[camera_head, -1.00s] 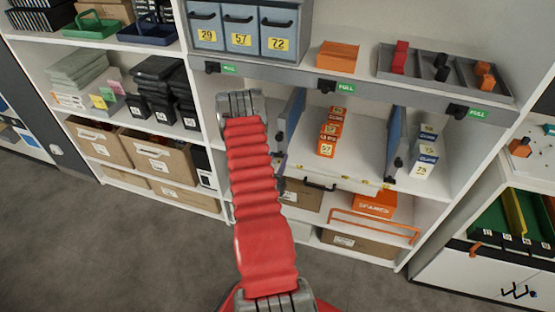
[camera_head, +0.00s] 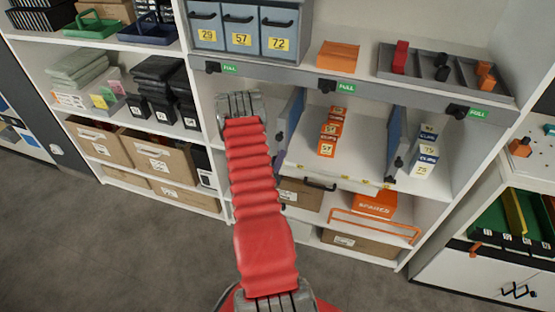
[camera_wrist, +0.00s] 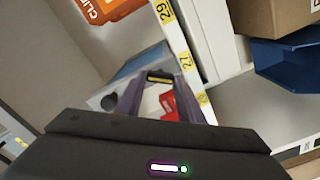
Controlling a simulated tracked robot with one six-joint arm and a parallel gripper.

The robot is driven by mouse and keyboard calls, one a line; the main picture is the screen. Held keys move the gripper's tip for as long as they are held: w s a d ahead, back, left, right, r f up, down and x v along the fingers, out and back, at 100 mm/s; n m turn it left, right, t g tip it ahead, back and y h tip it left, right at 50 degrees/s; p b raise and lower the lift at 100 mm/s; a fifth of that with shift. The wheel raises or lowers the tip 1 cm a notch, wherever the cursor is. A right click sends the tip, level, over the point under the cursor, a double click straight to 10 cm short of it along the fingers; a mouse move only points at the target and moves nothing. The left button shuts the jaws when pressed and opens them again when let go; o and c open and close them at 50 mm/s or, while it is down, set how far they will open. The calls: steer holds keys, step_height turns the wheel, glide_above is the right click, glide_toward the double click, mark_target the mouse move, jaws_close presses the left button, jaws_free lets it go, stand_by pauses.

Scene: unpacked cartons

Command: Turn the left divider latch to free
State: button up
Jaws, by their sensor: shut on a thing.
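The left divider (camera_head: 291,122) is a blue-grey upright panel on the middle shelf, left of the orange boxes. In the wrist view, my gripper (camera_wrist: 160,88) is at the front end of a blue-grey panel. Its dark fingers are shut on a small black latch (camera_wrist: 160,76) with a yellow mark. A red label (camera_wrist: 168,103) with white lettering shows between the fingers; I cannot read it. The latch's exact angle is hard to tell.
A right divider (camera_head: 394,138) stands beside the blue-and-white boxes (camera_head: 425,150). Orange boxes (camera_head: 329,135) stand between the dividers. A black handle (camera_head: 320,186) is below the shelf front, near an orange spares box (camera_head: 374,204). Open floor (camera_head: 120,250) lies in front.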

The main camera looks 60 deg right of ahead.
steer(key=shift+a+f+n, duration=0.1)
steer(key=shift+f+n, duration=0.1)
steer(key=shift+n, duration=1.65)
steer(key=shift+a+f+n, duration=0.1)
steer(key=shift+f+n, duration=0.1)
steer(key=shift+n, duration=1.65)
steer(key=o, duration=1.1)
steer(key=shift+d+r, duration=0.1)
steer(key=shift+r, duration=0.05)
steer(key=shift+c, duration=0.2)
steer(key=s+a, duration=0.2)
steer(key=a, duration=1.1)
steer(key=shift+a, duration=0.3)
